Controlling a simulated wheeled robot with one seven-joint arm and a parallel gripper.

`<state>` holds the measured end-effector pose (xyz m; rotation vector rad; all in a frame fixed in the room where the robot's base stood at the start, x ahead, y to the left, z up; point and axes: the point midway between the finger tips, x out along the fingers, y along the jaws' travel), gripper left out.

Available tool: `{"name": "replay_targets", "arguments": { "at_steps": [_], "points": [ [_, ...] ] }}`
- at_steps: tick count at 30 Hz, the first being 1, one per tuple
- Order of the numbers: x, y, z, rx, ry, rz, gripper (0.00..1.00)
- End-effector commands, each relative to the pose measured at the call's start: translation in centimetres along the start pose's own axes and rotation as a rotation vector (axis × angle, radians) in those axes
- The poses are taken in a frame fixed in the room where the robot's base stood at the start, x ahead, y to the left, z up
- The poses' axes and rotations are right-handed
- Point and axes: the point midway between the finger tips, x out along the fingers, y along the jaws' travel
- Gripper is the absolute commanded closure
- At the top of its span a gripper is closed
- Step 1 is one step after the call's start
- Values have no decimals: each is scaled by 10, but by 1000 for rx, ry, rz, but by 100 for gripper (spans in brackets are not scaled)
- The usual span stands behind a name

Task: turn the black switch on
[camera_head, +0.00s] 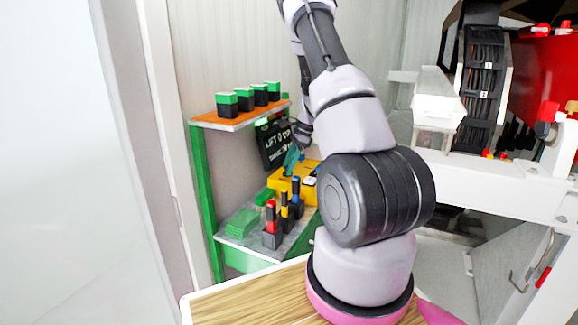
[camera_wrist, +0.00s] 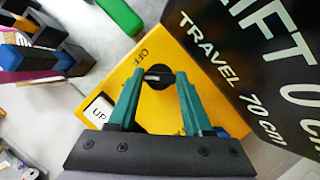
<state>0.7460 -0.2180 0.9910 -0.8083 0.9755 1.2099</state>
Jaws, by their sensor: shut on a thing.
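The black switch (camera_wrist: 157,84) is a round knob on the top face of a yellow box (camera_wrist: 205,88), with OFF lettering beside it. The yellow box also shows in the head view (camera_head: 282,184), on the green-framed shelf. My gripper (camera_wrist: 160,73) has its two teal fingers on either side of the knob, shut on it. In the head view my gripper (camera_head: 291,158) points down at the box, and the knob is hidden there. I cannot read an ON mark.
A black sign (camera_wrist: 268,70) reading LIFT and TRAVEL 70 cm stands close beside the box. A white UP button (camera_wrist: 99,109) is on the box. Upright red, yellow and blue-marked levers (camera_head: 272,226) stand in front. Green-topped black blocks (camera_head: 228,104) sit on the upper shelf.

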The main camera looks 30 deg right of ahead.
Motion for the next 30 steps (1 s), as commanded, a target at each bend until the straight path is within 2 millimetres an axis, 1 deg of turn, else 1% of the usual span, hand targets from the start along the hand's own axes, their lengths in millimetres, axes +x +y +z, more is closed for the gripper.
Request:
{"name": "replay_targets", "arguments": {
  "at_steps": [6,12,21,30],
  "points": [
    [0,-2,-1,-151,1,61,100],
    [0,-2,0,-247,1,102,100],
    [0,-2,0,-310,1,128,100],
    [0,-2,0,-317,2,131,100]
  ]
}}
